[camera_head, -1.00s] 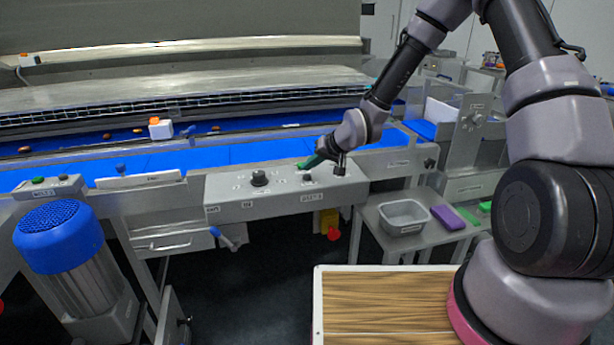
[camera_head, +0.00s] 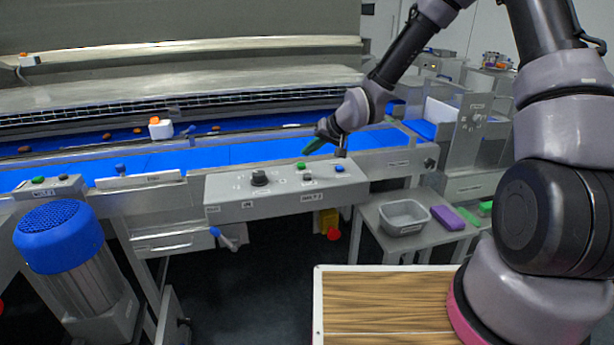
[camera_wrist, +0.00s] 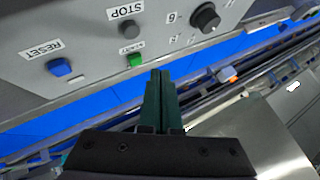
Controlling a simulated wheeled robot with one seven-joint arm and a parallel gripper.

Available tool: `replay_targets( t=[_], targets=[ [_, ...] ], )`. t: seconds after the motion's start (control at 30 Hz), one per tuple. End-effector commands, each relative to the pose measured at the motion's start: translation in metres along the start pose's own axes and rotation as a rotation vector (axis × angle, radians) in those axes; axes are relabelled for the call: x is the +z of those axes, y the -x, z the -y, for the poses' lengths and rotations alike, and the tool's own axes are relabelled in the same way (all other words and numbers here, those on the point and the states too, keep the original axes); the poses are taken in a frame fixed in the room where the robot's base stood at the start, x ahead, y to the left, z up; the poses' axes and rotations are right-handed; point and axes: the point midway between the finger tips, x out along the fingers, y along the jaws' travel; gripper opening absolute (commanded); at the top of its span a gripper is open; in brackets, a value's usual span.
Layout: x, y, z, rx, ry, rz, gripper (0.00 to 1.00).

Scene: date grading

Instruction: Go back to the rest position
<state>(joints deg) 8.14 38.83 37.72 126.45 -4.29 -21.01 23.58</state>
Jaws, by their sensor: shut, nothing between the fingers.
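My gripper (camera_head: 313,146) has green fingers and hangs just above the grey control panel (camera_head: 225,208) at the front of the conveyor. In the wrist view my gripper (camera_wrist: 161,82) is shut and empty, its two fingers side by side. The panel carries a black knob (camera_wrist: 205,17), a grey STOP button (camera_wrist: 129,28), a green button (camera_wrist: 135,60) and a blue RESET button (camera_wrist: 60,67). In the head view the green button (camera_head: 300,165) and blue button (camera_head: 339,168) lie uncovered below the fingers. The fingers look apart from the panel.
A grey bin (camera_head: 405,216) and purple block (camera_head: 447,217) sit on a side table at right. A blue-capped motor (camera_head: 60,235) stands at left.

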Motion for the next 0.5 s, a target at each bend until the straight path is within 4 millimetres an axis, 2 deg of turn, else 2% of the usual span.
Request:
replay_targets(
  t=[0.4, 0.5],
  targets=[
    [-0.0002, 0.0001, -0.0003, 0.001, 0.001, 0.000, 0.00],
    [-0.0034, 0.0071, -0.0029, 0.019, 0.010, -0.001, 0.00]
  ],
)
